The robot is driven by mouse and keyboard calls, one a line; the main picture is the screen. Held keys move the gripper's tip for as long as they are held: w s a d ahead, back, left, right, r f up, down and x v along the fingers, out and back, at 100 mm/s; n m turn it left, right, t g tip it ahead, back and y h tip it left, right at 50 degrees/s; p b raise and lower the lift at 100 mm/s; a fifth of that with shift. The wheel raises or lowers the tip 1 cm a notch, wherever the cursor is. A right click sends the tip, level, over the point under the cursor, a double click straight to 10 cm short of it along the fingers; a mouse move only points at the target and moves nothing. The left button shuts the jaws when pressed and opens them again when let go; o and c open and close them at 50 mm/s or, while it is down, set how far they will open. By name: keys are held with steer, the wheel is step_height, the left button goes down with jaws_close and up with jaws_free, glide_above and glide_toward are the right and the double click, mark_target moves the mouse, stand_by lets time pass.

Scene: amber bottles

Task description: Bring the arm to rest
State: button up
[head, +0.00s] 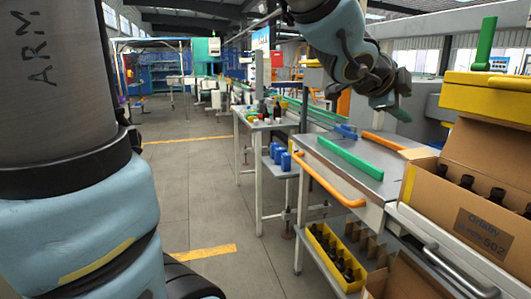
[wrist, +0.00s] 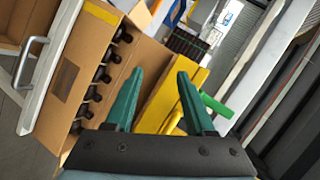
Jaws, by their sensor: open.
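My gripper (head: 392,100) hangs at the end of my raised arm in the head view, above the grey metal worktop (head: 345,170). In the wrist view its two teal fingers (wrist: 160,95) are spread apart with nothing between them. Past the fingers, the wrist view shows an open cardboard box (wrist: 58,90) holding several dark bottles (wrist: 105,75). The gripper is apart from the box and the worktop in the head view.
The cardboard box (head: 470,215) stands at the right with a yellow case (head: 487,97) behind it. A yellow crate of bottles (head: 335,262) sits lower. The floor (head: 190,190) at left is clear.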

steer(key=w+a+f+n+y, duration=0.4)
steer(key=a+f+n, duration=0.25)
steer(key=a, duration=0.35)
steer(key=w+a+f+n+y, duration=0.4)
steer(key=a+f+n, duration=0.2)
steer(key=a+f, duration=0.3)
steer(key=s+a+f+n+g+y, duration=0.1)
steer(key=s+a+f+n+g, duration=0.1)
steer(key=s+a+f+n, duration=0.1)
steer(key=s+a+f+n+g+y, duration=0.1)
steer(key=s+a+f+n+g, duration=0.1)
steer(key=a, duration=0.6)
steer(key=s+a+f+n+g, duration=0.2)
steer(key=s+a+f+n, duration=0.2)
steer(key=a+f+n, duration=0.1)
steer(key=shift+s+a+f+n+y, duration=0.2)
steer(key=shift+a+n+y, duration=0.25)
steer(key=shift+n, duration=0.4)
steer(key=shift+w, duration=0.1)
